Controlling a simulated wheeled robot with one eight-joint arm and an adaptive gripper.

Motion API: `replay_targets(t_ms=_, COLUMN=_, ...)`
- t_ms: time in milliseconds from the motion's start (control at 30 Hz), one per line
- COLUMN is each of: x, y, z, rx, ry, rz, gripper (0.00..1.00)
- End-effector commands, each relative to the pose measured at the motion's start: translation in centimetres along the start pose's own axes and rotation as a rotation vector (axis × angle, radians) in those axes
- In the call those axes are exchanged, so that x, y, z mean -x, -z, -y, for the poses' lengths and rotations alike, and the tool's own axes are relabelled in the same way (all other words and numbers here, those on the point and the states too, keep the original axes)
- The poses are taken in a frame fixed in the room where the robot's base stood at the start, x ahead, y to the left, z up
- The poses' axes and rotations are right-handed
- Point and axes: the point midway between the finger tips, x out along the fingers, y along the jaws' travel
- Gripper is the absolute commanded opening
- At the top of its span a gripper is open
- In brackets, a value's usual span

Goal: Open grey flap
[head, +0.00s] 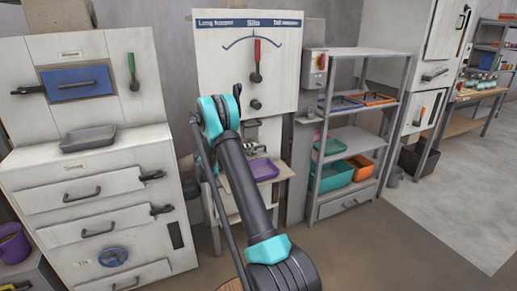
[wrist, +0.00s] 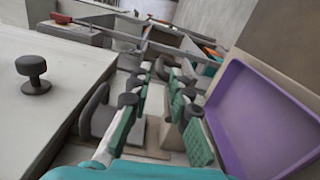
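My gripper (wrist: 162,78) shows in the wrist view with its green-padded fingers apart, and I see nothing clearly held between them. It is beside the white silo panel, with a black knob (wrist: 33,72) to its left and a purple tray (wrist: 255,120) to its right. In the head view my arm hides most of the area below the silo panel (head: 215,55), and I cannot make out the gripper there. I cannot clearly pick out a grey flap; small grey parts (head: 257,150) show under the panel, partly hidden.
The purple tray (head: 263,169) rests on a small stand below the panel. A grey shelf (head: 352,135) with teal and orange bins stands to the right. A white cabinet (head: 85,190) with drawers and a blue flap (head: 76,83) stands at left. Floor is clear at right.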

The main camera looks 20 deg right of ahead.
Motion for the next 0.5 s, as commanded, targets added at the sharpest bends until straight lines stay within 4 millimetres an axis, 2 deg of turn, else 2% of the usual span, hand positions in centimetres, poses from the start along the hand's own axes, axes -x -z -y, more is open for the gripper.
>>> replay_targets(t_ms=33, x=1.2, y=0.1, z=0.0, rx=0.0, ry=0.0, rz=-0.004, gripper=0.19)
replay_targets(t_ms=200, x=4.4, y=0.1, z=0.0, rx=0.0, ry=0.0, rz=-0.003, gripper=0.19)
replay_targets(t_ms=333, x=6.1, y=0.1, z=0.0, rx=0.0, ry=0.0, rz=-0.002, gripper=0.19)
replay_targets(t_ms=500, x=7.0, y=0.1, z=0.0, rx=0.0, ry=0.0, rz=-0.001, gripper=0.19)
